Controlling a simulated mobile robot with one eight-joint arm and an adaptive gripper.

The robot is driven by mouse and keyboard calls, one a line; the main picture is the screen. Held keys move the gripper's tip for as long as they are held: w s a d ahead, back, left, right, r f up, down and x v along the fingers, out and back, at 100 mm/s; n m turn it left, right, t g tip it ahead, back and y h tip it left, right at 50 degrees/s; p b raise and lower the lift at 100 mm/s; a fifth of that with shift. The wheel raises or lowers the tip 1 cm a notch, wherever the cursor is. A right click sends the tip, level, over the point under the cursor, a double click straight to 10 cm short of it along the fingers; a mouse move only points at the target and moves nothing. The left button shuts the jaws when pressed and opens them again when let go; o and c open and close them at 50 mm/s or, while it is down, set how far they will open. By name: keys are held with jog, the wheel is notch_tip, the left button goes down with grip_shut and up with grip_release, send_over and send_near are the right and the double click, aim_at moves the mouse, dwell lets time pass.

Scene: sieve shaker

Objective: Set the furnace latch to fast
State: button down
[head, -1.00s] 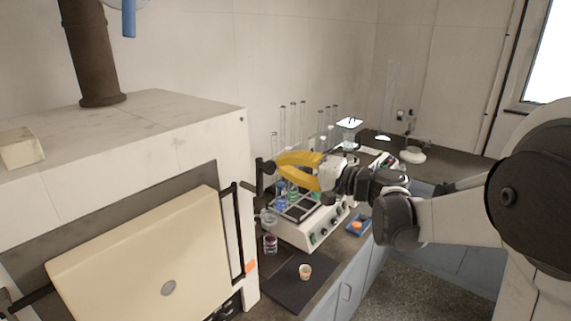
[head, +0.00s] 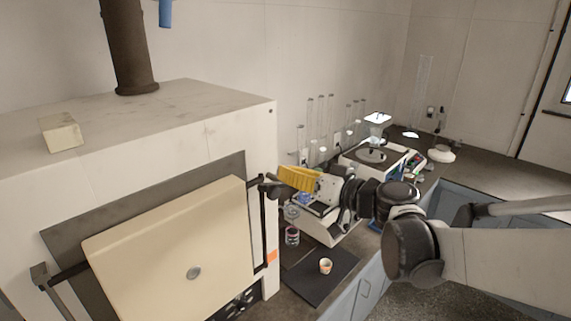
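The furnace (head: 225,116) is a large off-white box at the left, with a cream door (head: 172,255) on its front. A dark upright bar with a knob-like black piece at its top (head: 268,188), seemingly the latch, runs beside the door's right edge. My gripper (head: 284,178) has yellow fingers pointing left, with the tips close to this black piece. I cannot tell whether they touch it. The fingers overlap from this side, so their opening is hidden. No latch marking is readable.
An orange tag (head: 271,256) is on the furnace's front right edge. A small cup (head: 325,266) stands on a dark mat (head: 308,283), near a small jar (head: 292,236). Glassware and bench instruments stand behind my gripper. Grey floor lies at the lower right.

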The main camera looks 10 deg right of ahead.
aim_at(274, 192)
jog(key=shift+s+a+f+n+h+b, duration=0.15)
jog(key=shift+s+a+f+n+b, duration=0.25)
jog(key=shift+f+n, duration=0.35)
jog(key=shift+s+a+f+n+h+b, duration=0.1)
jog(key=shift+s+a+f+n+b, duration=0.2)
jog(key=shift+a+f+n, duration=0.45)
jog(key=shift+s+a+f+n+h+b, duration=0.2)
jog(key=shift+f+n+b, duration=0.25)
jog(key=shift+n, duration=0.45)
jog(key=shift+s+f, duration=0.1)
